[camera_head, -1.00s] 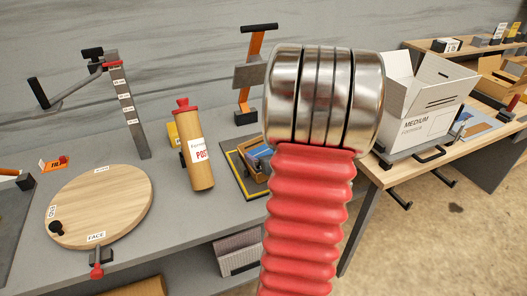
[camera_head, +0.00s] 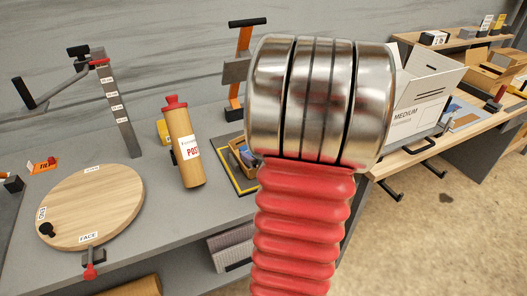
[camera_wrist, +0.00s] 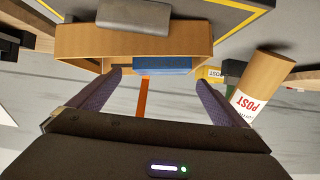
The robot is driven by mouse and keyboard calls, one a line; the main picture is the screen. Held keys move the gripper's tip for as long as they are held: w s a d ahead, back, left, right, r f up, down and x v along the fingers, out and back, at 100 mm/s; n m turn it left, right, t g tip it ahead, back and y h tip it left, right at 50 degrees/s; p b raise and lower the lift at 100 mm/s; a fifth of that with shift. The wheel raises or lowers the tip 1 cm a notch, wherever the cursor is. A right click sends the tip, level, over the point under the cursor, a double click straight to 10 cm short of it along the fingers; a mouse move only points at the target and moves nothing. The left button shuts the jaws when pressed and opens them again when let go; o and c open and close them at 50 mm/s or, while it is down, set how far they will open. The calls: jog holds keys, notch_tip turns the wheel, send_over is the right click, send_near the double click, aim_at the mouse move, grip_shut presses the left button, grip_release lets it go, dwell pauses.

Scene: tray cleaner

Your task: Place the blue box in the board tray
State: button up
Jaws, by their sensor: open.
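The blue box (camera_wrist: 162,66) is in the wrist view at an open side of a brown tray (camera_wrist: 80,45), between my fingertips in the picture. A small part of the blue also shows in the head view (camera_head: 245,152), in the brown tray beside my arm. My gripper (camera_wrist: 160,80) is open and empty, one finger on each side of the blue box, with gaps visible; the depth between them is unclear. A grey rounded block (camera_wrist: 135,15) lies in or over the tray. In the head view my arm hides the gripper and much of the tray.
The tray stands on a dark mat with a yellow border (camera_head: 238,180). A "POST" tube (camera_head: 187,150) stands just left of it, with a round wooden disc (camera_head: 95,205) farther left. A white "MEDIUM" carton (camera_head: 415,110) is on the right table.

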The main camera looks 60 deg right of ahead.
jog(key=shift+w+a+r, duration=0.2)
jog(key=shift+w+r, duration=0.1)
jog(key=shift+w, duration=0.05)
jog(key=w+a+r+n+g, duration=0.1)
jog(key=w+a+r, duration=0.25)
jog(key=a, duration=0.45)
jog(key=w+a+r+n+g, duration=0.1)
jog(key=w+a+r+g, duration=0.1)
jog(key=a+r, duration=0.45)
jog(key=s+a+n+g+y, duration=0.1)
jog(key=s+a, duration=0.4)
jog(key=a, duration=0.9)
jog(key=s+a+n+g+y, duration=0.1)
jog(key=s+a+n+y, duration=0.2)
jog(key=a, duration=1.2)
jog(key=s+y, duration=0.2)
jog(key=shift+s+a+y, duration=0.15)
jog(key=shift+s+y, duration=0.15)
jog(key=shift+s, duration=0.05)
jog(key=shift+r, duration=0.1)
jog(key=shift+c, duration=0.2)
